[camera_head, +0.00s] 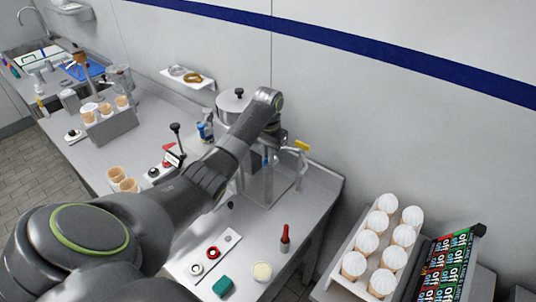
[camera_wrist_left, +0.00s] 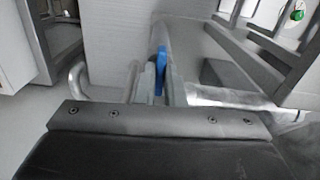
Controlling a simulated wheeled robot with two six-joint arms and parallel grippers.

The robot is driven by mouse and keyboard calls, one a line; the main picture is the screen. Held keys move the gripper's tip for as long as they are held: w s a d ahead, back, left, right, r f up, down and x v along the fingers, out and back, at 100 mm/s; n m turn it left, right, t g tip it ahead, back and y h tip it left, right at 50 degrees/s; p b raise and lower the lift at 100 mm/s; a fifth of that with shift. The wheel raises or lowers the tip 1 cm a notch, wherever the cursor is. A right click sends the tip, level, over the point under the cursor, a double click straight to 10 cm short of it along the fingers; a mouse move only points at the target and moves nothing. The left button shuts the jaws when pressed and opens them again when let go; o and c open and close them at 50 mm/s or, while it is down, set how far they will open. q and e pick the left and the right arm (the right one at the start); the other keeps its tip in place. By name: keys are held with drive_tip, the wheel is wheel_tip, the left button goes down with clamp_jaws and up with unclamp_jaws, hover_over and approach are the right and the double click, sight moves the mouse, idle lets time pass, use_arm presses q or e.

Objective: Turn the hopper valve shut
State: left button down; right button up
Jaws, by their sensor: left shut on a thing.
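A steel hopper (camera_head: 234,108) with a black-knobbed lid stands against the wall, partly hidden behind my left arm. My left gripper (camera_head: 268,154) is below the arm's far bend, beside the hopper. In the left wrist view its fingers (camera_wrist_left: 160,78) are close together on a blue handle (camera_wrist_left: 161,57), which I take to be the hopper valve's lever. The valve body is hidden, so I cannot tell its angle. A yellow lever (camera_head: 302,145) on a pipe shows just right of the gripper. My right gripper is in neither view.
A tray of white-topped cones (camera_head: 383,240) stands at the lower right, beside a rack of colored packets (camera_head: 443,268). A red-topped bottle (camera_head: 285,237) stands near the counter's front. A cone holder (camera_head: 110,128) is at left, a wall shelf (camera_head: 187,78) behind.

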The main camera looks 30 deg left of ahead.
use_arm(q)
drive_tip(key=shift+r+m, duration=0.1)
drive_tip(key=shift+m, duration=0.3)
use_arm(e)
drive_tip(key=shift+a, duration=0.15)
use_arm(q)
drive_tip(key=c, duration=1.5)
unclamp_jaws()
drive_tip(key=shift+w, duration=0.1)
